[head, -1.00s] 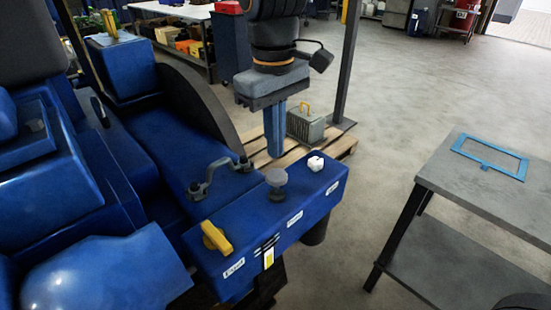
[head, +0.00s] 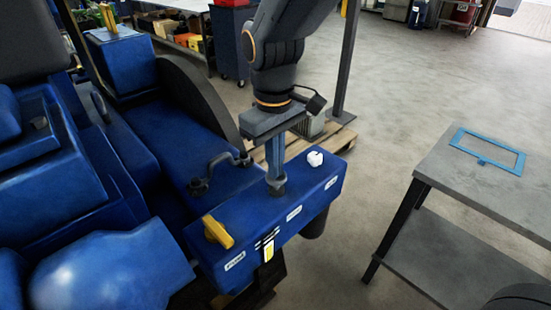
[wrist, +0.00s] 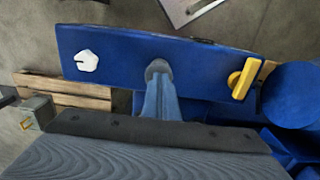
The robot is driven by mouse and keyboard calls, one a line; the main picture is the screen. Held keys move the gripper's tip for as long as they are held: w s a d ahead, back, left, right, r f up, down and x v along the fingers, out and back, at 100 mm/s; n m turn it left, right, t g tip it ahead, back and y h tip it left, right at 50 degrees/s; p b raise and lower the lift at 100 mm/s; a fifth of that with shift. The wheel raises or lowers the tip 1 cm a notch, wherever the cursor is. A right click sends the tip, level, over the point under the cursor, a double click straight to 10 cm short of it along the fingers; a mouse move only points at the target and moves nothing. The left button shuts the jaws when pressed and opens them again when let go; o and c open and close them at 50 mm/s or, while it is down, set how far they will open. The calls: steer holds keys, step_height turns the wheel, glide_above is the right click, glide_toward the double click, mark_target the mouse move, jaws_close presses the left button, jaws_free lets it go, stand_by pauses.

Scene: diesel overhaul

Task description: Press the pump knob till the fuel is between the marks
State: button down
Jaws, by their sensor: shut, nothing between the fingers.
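The pump knob (head: 276,186) is a grey round knob on top of the blue box (head: 309,205). My gripper (head: 275,178) is shut and points down, with its fingertips at the knob and hiding much of it. In the wrist view the grey knob (wrist: 157,69) shows just beyond the tips of the shut fingers (wrist: 159,85). They look to be touching or nearly so. A sight gauge (head: 268,249) with yellow in it and dark marks near its top is on the front of the box. The exact level against the marks is too small to tell.
A yellow lever (head: 218,231) is left of the knob and a white nut-shaped cap (head: 315,158) is right of it. A dark curved handle (head: 217,170) stands behind. A grey table (head: 478,180) with a blue frame (head: 488,150) is at right, with open floor between.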

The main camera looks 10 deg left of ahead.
steer(key=shift+f, duration=0.95)
steer(key=shift+s+d+f, duration=0.1)
steer(key=shift+f, duration=0.05)
steer(key=shift+r+p, duration=0.4)
steer(key=shift+r, duration=0.15)
step_height(320, 180, up, 13)
steer(key=shift+a+r, duration=0.2)
stand_by(0.6)
steer(key=s+d+f+m+b, duration=0.1)
steer(key=d+f+m, duration=0.4)
steer(key=d+f, duration=0.5)
steer(key=s+d+f+m+t+b, duration=0.1)
steer(key=d+f+m, duration=0.4)
steer(key=d+f, duration=0.5)
steer(key=d+b, duration=0.1)
steer(key=d, duration=0.3)
steer(key=shift+s+d, duration=0.15)
steer(key=shift+d, duration=0.1)
